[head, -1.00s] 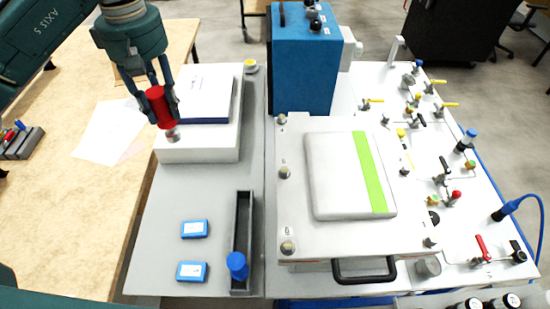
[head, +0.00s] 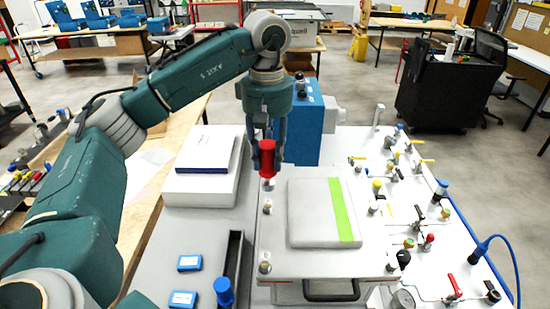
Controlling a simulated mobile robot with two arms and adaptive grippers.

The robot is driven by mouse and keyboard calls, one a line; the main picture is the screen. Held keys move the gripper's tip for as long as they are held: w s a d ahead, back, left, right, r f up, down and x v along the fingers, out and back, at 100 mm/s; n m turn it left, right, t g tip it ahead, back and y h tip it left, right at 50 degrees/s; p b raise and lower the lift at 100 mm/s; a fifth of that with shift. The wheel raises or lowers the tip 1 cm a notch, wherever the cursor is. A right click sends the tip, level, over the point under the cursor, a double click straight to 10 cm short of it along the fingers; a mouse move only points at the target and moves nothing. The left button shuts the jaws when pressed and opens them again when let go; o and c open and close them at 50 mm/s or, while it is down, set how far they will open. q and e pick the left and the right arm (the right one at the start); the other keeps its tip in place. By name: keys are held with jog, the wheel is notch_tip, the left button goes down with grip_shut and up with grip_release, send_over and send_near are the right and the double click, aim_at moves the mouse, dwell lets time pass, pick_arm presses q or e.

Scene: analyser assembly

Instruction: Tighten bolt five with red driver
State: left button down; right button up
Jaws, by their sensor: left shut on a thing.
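My left gripper (head: 268,166) is shut on the red driver (head: 267,158), which it holds upright, tip down. The driver is over the far left corner of the white analyser plate (head: 275,240). Its tip is at or just above the bolt there; I cannot tell whether they touch. Other bolts show on the plate's left edge, one in the middle (head: 267,207) and one at the near corner (head: 264,267). Another bolt (head: 391,267) is at the near right corner. No bolt numbers are readable. My right gripper is not in view.
A blue box (head: 308,130) stands close behind the driver. A grey lid with a green stripe (head: 310,215) lies on the plate. Valves and fittings crowd the right side. A blue-topped driver (head: 223,290) stands in a dark narrow tray (head: 235,250) at the near left.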

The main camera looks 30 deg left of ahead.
aim_at(267, 176)
pick_arm(q)
jog(key=shift+w+a+f+b, duration=0.2)
jog(key=shift+f+b, duration=0.2)
jog(key=shift+f, duration=0.2)
jog(key=shift+w+a+f+b, duration=0.1)
jog(key=shift+a+f+b, duration=0.1)
jog(key=shift+f+b, duration=0.25)
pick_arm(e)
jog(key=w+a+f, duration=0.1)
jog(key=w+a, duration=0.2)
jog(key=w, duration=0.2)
pick_arm(q)
jog(key=shift+f, duration=0.45)
notch_tip(267, 176, down, 3)
jog(key=shift+d+r+b, duration=0.15)
jog(key=shift+r+b, duration=0.05)
jog(key=shift+b, duration=0.95)
jog(key=shift+f, duration=0.15)
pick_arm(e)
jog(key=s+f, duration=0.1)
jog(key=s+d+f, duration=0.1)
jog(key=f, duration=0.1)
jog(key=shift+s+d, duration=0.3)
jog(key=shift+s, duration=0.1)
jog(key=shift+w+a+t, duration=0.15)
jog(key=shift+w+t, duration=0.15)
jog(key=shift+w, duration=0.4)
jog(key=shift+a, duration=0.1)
